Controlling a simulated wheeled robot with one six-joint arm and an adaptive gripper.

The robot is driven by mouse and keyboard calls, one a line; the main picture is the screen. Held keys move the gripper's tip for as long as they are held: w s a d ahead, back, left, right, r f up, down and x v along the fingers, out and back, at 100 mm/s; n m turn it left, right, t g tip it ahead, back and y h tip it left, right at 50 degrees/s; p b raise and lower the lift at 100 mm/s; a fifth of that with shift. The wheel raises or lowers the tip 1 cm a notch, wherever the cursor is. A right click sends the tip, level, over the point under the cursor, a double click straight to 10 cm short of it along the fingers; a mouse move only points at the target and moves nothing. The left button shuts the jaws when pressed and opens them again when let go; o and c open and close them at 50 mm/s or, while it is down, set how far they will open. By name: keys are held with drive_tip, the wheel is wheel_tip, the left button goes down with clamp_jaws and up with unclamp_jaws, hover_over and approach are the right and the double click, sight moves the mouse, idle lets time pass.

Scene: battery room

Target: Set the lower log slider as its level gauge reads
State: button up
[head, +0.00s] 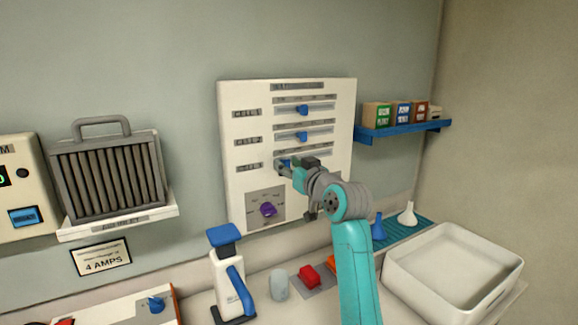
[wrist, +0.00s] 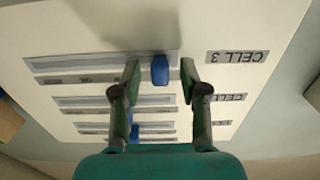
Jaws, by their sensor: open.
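The white log panel (head: 235,205) on the wall has three horizontal slider tracks with blue knobs. The lower slider's blue knob (wrist: 160,71) is in the row marked CELL 3 in the wrist view, at the label end of its track (wrist: 80,63). My gripper (wrist: 161,72) is open, with one finger on each side of this knob; a small gap shows on both sides. In the head view my gripper (head: 284,168) is at the lower row and hides part of it. I cannot make out a level gauge in either view.
The upper knob (head: 302,110) and middle knob (head: 302,136) sit above my gripper. A purple dial (head: 268,209) is below. A blue shelf (head: 400,130) with small boxes is to the right. A spray bottle (head: 228,275) and white tray (head: 455,300) stand on the counter.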

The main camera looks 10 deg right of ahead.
drive_tip(key=shift+c, duration=0.3)
clamp_jaws()
drive_tip(key=w+d, duration=0.1)
drive_tip(key=d, duration=0.4)
drive_tip(key=w+d, duration=0.2)
drive_tip(key=d, duration=0.2)
drive_tip(key=w+d, duration=0.1)
drive_tip(key=d, duration=0.4)
drive_tip(key=shift+w+d, duration=0.3)
drive_tip(key=shift+w, duration=0.05)
drive_tip(key=shift+r, duration=0.1)
drive_tip(key=shift+o, duration=0.3)
unclamp_jaws()
drive_tip(key=shift+d, duration=0.1)
drive_tip(key=v, duration=1.2)
